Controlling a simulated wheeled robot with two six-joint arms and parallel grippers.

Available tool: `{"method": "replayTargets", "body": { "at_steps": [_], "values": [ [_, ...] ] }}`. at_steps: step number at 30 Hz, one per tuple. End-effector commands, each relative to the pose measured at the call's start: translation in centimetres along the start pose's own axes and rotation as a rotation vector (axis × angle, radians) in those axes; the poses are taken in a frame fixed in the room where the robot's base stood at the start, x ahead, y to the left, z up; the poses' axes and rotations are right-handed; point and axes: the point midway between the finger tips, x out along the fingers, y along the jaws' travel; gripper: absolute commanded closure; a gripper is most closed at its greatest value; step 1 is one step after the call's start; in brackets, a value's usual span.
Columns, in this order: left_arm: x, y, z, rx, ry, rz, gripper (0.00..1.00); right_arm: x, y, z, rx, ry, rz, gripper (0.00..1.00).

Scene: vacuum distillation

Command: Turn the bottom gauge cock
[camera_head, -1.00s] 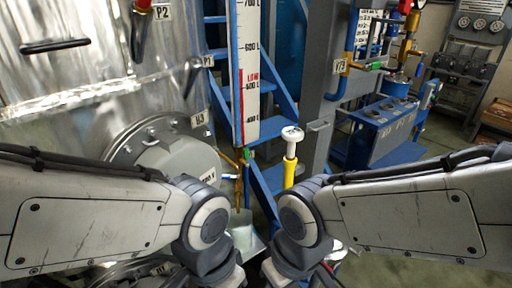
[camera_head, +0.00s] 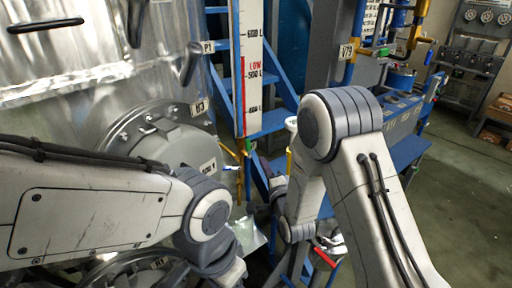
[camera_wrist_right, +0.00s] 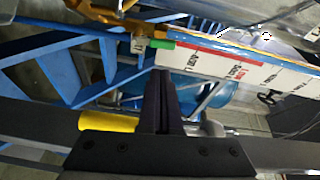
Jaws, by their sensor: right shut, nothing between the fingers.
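The level gauge board (camera_head: 251,75), white with a red LOW band, stands upright left of centre in the head view. At its lower end are brass fittings with a small green part (camera_head: 250,146); this looks like the bottom gauge cock. The right wrist view shows the green part (camera_wrist_right: 160,44), brass fitting (camera_wrist_right: 108,16) and gauge board (camera_wrist_right: 215,66) just beyond my fingertips. My right gripper (camera_wrist_right: 160,76) is shut and empty, pointing at the green part, with no clear contact. In the head view it is small and dark (camera_head: 260,170), just below the cock. My left gripper is out of view below.
The metal tank (camera_head: 90,80) with a round flanged hatch (camera_head: 180,150) is on the left. Blue stairs (camera_head: 270,120) stand behind the gauge. A yellow post with a white top (camera_head: 291,125) is largely hidden behind my right arm. Open floor (camera_head: 460,190) lies at the right.

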Motion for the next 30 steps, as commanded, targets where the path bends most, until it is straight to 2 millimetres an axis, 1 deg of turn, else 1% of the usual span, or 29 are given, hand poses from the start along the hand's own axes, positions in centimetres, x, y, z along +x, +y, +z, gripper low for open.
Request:
{"method": "replayTargets", "body": {
  "at_steps": [5, 8, 15, 19, 24, 30],
  "values": [
    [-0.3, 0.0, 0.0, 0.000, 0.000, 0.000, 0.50, 0.9, -0.2, -0.4, 0.032, 0.010, -0.037, 1.00],
    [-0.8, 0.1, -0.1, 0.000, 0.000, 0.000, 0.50, 2.4, -0.4, -0.4, 0.031, 0.009, -0.037, 1.00],
    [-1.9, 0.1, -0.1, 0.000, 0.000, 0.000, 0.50, 6.8, -0.6, -0.4, 0.030, 0.009, -0.037, 1.00],
    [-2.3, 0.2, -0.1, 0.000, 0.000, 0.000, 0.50, 8.5, -0.5, -0.4, 0.030, 0.009, -0.034, 1.00],
    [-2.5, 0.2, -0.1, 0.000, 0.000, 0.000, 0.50, 9.8, -0.5, -0.4, 0.029, 0.008, -0.033, 1.00],
    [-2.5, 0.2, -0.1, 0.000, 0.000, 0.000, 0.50, 10.0, -0.5, -0.4, 0.029, 0.008, -0.034, 1.00]
  ]
}}
